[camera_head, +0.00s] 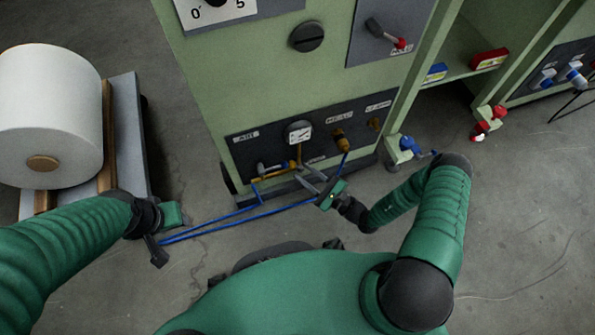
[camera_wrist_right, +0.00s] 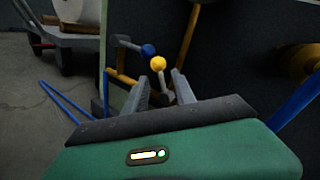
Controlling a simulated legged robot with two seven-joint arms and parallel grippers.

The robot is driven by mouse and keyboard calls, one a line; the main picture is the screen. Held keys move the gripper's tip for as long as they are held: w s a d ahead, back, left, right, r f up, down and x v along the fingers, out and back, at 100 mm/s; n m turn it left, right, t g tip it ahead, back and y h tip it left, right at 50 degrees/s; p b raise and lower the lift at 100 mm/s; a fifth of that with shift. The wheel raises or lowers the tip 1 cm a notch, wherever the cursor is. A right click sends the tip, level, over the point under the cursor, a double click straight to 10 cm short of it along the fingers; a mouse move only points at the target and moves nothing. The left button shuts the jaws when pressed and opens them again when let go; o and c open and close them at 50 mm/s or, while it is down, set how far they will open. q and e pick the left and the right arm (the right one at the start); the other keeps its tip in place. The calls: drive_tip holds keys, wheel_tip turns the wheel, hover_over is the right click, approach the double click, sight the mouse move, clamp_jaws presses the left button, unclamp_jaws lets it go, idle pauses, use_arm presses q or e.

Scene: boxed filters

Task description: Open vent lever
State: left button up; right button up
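A dark valve panel (camera_head: 325,125) sits low on the green cabinet, with a gauge and small labels I cannot read. In the right wrist view, a lever with a yellow ball (camera_wrist_right: 158,63) and a lever with a blue ball (camera_wrist_right: 148,50) stand ahead. I cannot tell by label which is the vent lever. My right gripper (camera_head: 305,180) is in front of the panel's lower edge. Its fingers (camera_wrist_right: 161,88) are apart, with the yellow-ball lever showing between and beyond them; contact is unclear. My left gripper (camera_head: 158,248) is low at left, away from the panel, its fingers unclear.
Blue hoses (camera_head: 240,215) run from the panel toward my left gripper. A cart (camera_head: 128,130) with a large white roll (camera_head: 45,115) stands left. A blue valve handle (camera_head: 410,145) and red valve (camera_head: 485,125) are right of the panel. Floor is open at lower right.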

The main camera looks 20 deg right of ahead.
drive_tip(key=shift+b+x, duration=0.45)
drive_tip(key=shift+x, duration=1.35)
clamp_jaws()
drive_tip(key=shift+s+f, duration=0.1)
